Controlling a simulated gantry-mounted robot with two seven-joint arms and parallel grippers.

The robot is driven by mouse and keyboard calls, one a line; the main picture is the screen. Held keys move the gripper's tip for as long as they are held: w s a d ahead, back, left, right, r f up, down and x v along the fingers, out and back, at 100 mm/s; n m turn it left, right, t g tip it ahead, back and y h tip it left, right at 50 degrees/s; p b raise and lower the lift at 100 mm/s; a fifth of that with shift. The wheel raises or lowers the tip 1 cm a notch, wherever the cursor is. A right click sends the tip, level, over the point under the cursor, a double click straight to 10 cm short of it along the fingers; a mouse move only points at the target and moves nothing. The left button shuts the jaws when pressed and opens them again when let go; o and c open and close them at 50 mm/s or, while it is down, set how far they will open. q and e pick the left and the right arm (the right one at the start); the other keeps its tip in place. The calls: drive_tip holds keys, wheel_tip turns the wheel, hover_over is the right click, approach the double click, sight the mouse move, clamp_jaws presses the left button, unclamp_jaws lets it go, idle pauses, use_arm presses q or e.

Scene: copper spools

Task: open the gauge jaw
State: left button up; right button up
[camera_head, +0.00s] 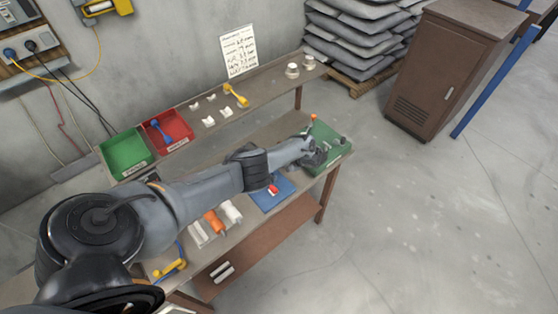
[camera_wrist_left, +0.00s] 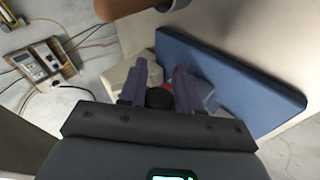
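A blue mat (camera_head: 268,198) with a small red part (camera_head: 273,188) lies on the bench. A green block (camera_head: 328,160) with grey fittings stands right of it. I cannot make out the gauge jaw clearly. My left gripper (camera_head: 316,157) is over the green block in the head view, its fingertips too small to read. In the left wrist view its two dark fingers (camera_wrist_left: 162,70) stand apart, with a round black piece (camera_wrist_left: 158,97) between them and a bit of red just beyond. Contact with the black piece is unclear. The blue slab (camera_wrist_left: 235,80) lies beyond, to the right. My right gripper is not in view.
Green (camera_head: 125,150) and red (camera_head: 178,135) bins stand at the bench's left. White and orange pieces (camera_head: 214,221) lie near the front edge. A rear shelf (camera_head: 270,80) holds small parts. An orange piece (camera_head: 313,117) stands behind the green block.

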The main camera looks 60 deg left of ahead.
use_arm(q)
drive_tip(key=o, duration=0.3)
drive_tip(key=shift+w+d+r+p, duration=0.25)
drive_tip(key=shift+d+r+p, duration=0.1)
drive_tip(key=shift+r, duration=0.1)
drive_tip(key=p+v, duration=0.2)
drive_tip(key=v, duration=0.7)
drive_tip(key=shift+d+r, duration=0.15)
drive_tip(key=shift+d, duration=0.05)
